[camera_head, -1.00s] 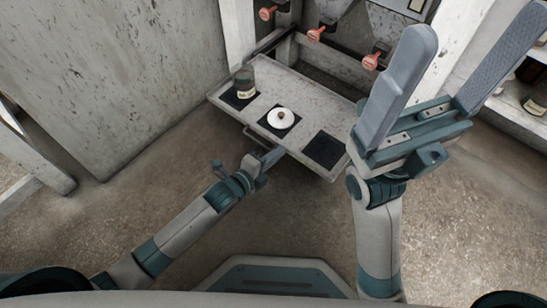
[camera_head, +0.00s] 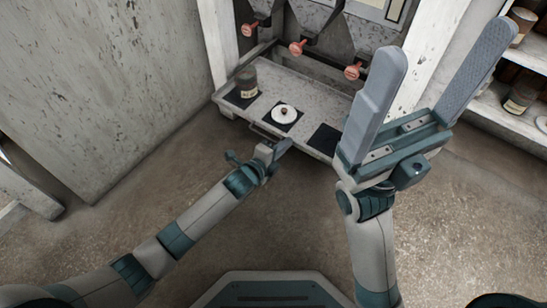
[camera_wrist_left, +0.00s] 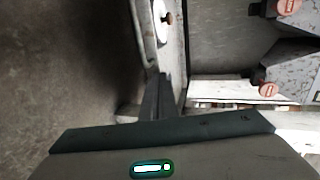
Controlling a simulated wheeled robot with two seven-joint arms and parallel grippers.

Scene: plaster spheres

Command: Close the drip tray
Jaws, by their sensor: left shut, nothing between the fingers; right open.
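The drip tray (camera_head: 318,100) is a grey speckled slab with dark square pads, standing partly out from under the dispensers. A labelled jar (camera_head: 247,83) stands on its left pad. A white round lid-like piece with a dark knob (camera_head: 285,113) sits on the middle pad. The right pad (camera_head: 325,140) is bare. A thin bar handle (camera_head: 262,131) runs along the tray's front. My left gripper (camera_head: 281,149) is shut and empty at the tray's front edge; contact is not clear. In the left wrist view its fingers (camera_wrist_left: 157,98) lie by the tray edge (camera_wrist_left: 178,60). My right gripper (camera_head: 440,95) is open, raised and empty.
Red-handled dispensers (camera_head: 298,48) hang above the tray's back. A white post (camera_head: 220,45) and a stained wall panel (camera_head: 120,90) stand at left. Shelves with jars (camera_head: 520,97) are at right. The floor before the tray is clear.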

